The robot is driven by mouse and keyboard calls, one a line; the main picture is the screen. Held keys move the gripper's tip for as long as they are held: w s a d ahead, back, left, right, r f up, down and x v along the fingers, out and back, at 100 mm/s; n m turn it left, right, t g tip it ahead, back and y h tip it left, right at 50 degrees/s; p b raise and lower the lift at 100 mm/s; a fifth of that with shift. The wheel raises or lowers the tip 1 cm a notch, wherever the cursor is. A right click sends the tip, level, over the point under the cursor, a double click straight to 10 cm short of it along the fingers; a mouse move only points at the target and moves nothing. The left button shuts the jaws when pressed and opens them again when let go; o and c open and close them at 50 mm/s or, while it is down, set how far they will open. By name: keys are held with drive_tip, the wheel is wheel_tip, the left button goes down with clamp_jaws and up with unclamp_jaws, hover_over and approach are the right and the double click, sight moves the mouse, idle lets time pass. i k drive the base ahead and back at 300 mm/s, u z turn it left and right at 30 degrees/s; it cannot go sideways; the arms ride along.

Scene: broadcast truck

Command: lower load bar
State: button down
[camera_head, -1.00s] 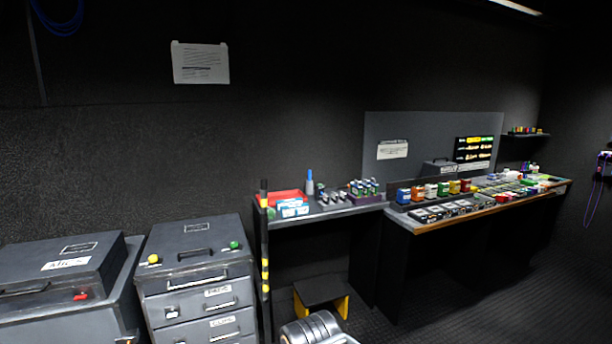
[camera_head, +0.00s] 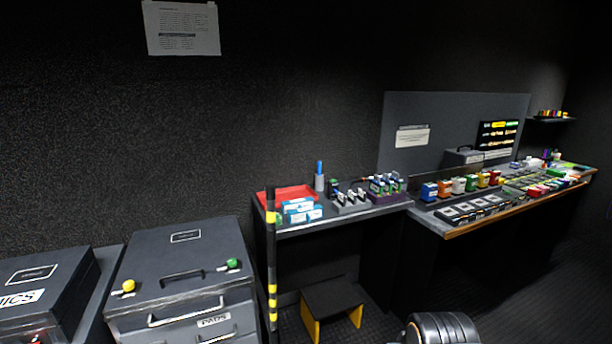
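A black upright bar with yellow bands (camera_head: 272,262) stands at the front left corner of the side table, beside the grey drawer case. My gripper is not in view. A rounded, ribbed grey part of my own arm (camera_head: 441,328) shows at the bottom edge, right of the bar and apart from it.
A drawer case (camera_head: 181,255) with yellow and green knobs stands left of the bar, and a MICS case (camera_head: 40,285) further left. The side table (camera_head: 343,215) carries a red tray (camera_head: 288,197). A yellow-legged step stool (camera_head: 333,298) stands under it. A long desk (camera_head: 470,226) runs right.

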sight(270, 189)
drive_tip(key=u, duration=0.2)
drive_tip(key=i, duration=0.75)
drive_tip(key=u, duration=0.5)
